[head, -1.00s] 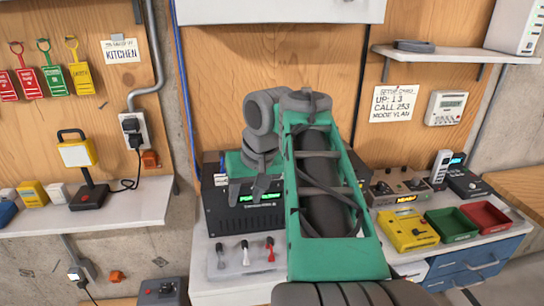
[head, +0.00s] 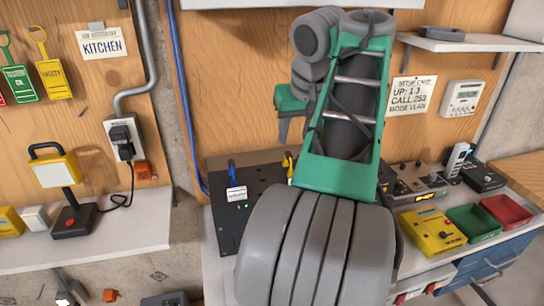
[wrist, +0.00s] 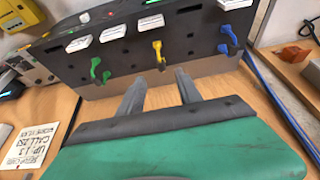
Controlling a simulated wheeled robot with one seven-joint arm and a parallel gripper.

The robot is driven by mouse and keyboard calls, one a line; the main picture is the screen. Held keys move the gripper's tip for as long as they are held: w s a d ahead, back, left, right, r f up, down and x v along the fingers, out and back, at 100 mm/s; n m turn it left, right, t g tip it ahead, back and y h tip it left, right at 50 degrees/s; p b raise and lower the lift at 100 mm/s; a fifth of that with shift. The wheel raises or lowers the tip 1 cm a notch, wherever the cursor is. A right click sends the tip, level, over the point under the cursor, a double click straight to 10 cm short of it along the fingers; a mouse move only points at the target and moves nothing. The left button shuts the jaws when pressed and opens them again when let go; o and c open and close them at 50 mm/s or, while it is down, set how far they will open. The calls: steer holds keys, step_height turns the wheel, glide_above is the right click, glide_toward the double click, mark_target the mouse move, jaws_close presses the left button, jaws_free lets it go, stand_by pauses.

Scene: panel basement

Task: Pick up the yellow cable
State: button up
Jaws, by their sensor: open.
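The yellow cable (wrist: 158,50) hangs from the front of a black panel box (wrist: 125,62) in the wrist view, below a white label. A green cable (wrist: 97,70) is to its left and a blue cable (wrist: 228,38) to its right. My gripper (wrist: 160,84) is open and empty, its two fingers pointing toward the panel below the yellow cable. A small part of the yellow cable also shows in the head view (head: 288,162), beside my arm. There my gripper (head: 290,135) is above it, partly hidden behind my arm.
The workbench to the right holds a yellow meter (head: 432,231), a green tray (head: 473,222) and a red tray (head: 506,210). A shelf (head: 470,42) juts from the wall at upper right. A yellow lamp box (head: 55,172) stands on the left bench.

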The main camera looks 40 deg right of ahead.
mark_target(289, 153)
steer(key=b+x, duration=0.6)
steer(key=x, duration=0.1)
steer(key=shift+w+a+f+b, duration=0.1)
steer(key=shift+f+b, duration=0.2)
steer(key=shift+f, duration=0.1)
steer(key=shift+w, duration=0.1)
steer(key=shift+r, duration=0.15)
jaws_close()
